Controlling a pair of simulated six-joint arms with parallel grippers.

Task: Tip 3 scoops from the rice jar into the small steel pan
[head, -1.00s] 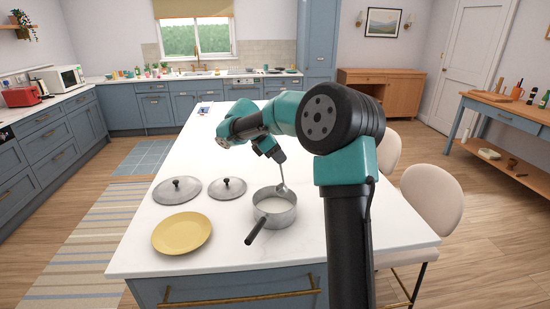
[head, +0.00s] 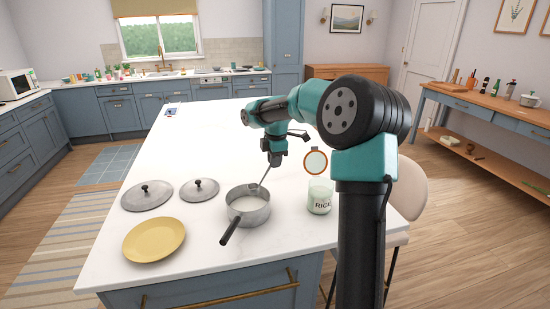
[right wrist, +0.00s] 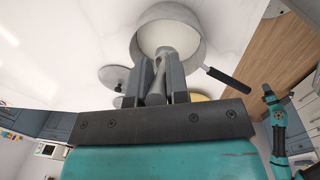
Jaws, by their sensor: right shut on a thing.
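The small steel pan (head: 260,214) stands on the white island with its dark handle toward the front left, and white contents show inside. The glass rice jar (head: 320,200), labelled RICE, stands to its right with its round orange-rimmed lid (head: 315,161) raised open. My right gripper (head: 274,162) is above the pan's far side, shut on the scoop (head: 265,178), whose shaft slants down to the pan. In the right wrist view the scoop's handle (right wrist: 157,88) sits between the fingers, in front of the pan (right wrist: 185,20). My left gripper (right wrist: 268,92) shows small there, its jaws unclear.
Two grey lids (head: 147,195) (head: 200,189) and a yellow plate (head: 154,241) lie left of the pan. The island top (head: 200,130) behind them is mostly clear. A cream chair (head: 410,188) stands at the island's right side.

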